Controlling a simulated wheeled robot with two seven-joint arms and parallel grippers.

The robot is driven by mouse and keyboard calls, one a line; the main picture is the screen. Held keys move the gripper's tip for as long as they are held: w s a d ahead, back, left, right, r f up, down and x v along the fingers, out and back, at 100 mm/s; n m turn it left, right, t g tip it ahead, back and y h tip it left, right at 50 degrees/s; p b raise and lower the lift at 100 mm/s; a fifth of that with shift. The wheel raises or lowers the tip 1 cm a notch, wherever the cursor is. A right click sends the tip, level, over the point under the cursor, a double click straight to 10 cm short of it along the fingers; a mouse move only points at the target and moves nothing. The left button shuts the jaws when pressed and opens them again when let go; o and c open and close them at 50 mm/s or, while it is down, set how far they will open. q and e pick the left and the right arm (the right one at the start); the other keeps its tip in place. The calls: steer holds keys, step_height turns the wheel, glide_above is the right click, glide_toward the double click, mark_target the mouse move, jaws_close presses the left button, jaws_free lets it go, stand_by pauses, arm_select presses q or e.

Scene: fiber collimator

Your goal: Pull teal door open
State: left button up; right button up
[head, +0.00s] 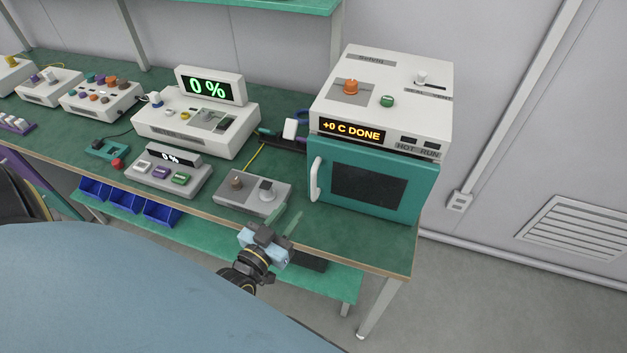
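The teal door (411,186) is on the front of a white-topped oven on the right of the bench in the head view. It looks shut and has a dark window (368,186). Its white upright handle (316,178) is at the door's left edge. My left gripper (286,217) is in front of the bench edge, below and left of the handle and apart from it. Its two pale green fingers look spread, with nothing between them. My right gripper is not in view.
The oven (431,109) has an orange knob (350,87) and a display reading "+0 C DONE" (351,130). A grey box with knobs (229,196) sits on the bench (342,222) left of the door. The floor in front of the oven looks clear.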

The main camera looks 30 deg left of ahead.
mark_target(312, 185)
arm_select(q)
steer(key=w, duration=1.2)
steer(key=shift+a, duration=0.2)
steer(key=shift+f, duration=0.1)
steer(key=shift+s, duration=0.1)
jaws_close()
